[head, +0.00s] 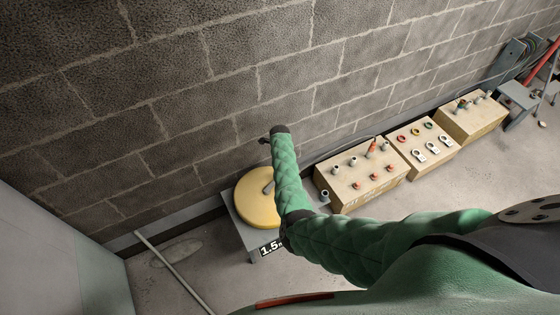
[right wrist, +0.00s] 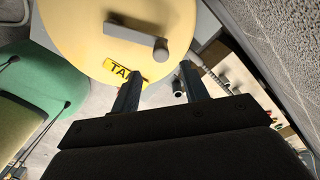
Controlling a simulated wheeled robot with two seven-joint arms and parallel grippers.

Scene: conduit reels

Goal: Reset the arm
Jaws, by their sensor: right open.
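The yellow reel (head: 252,205) lies flat on a grey stand (head: 232,222) against the block wall, with a grey crank handle (head: 268,187) on top. My right arm crosses in front of the reel in the head view and hides part of it. My right gripper (head: 265,140) is at the arm's far end, seen small and dark. In the right wrist view my right gripper (right wrist: 163,70) is open, with nothing between its fingers. The reel (right wrist: 90,30), its crank (right wrist: 137,42) and a yellow label (right wrist: 122,72) show beyond the fingers. My left gripper is not in view.
Wooden boxes (head: 335,192) (head: 437,152) (head: 482,125) with small fittings stand along the wall to the right. A grey panel (head: 50,250) is at the left, and a thin pale rod (head: 172,270) lies on the floor. Floor below the boxes is mostly clear.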

